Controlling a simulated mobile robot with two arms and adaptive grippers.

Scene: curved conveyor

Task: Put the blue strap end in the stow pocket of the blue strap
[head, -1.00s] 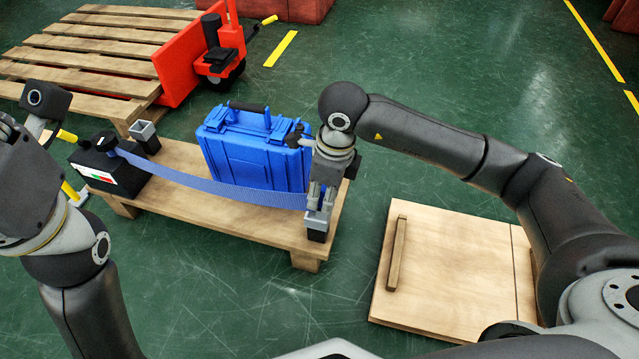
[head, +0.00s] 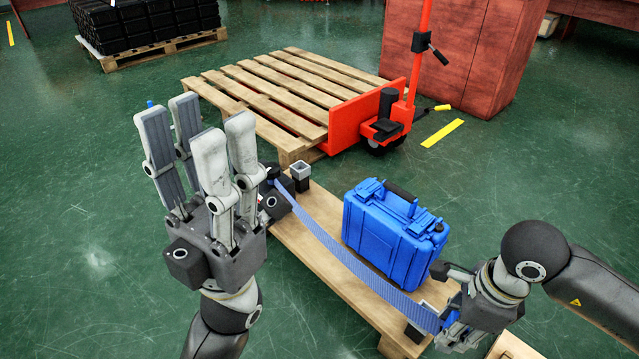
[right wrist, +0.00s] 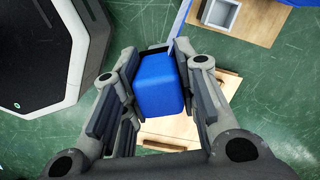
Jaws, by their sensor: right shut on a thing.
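The blue strap (head: 345,258) runs from the dark box (head: 277,203) at the left end of the low wooden stand, in front of the blue case, to my right gripper (head: 450,328). My right gripper is shut on the blue strap end (right wrist: 158,88), which fills the space between its fingers in the right wrist view. A square grey-topped pocket (head: 300,172) stands beside the dark box. My left gripper (head: 195,130) is raised, open and empty, in front of the dark box.
The blue case (head: 392,232) stands on the wooden stand (head: 320,265). Behind are a wooden pallet (head: 270,95) and a red pallet jack (head: 385,125). Red crates (head: 455,50) stand farther back. Green floor at the left is free.

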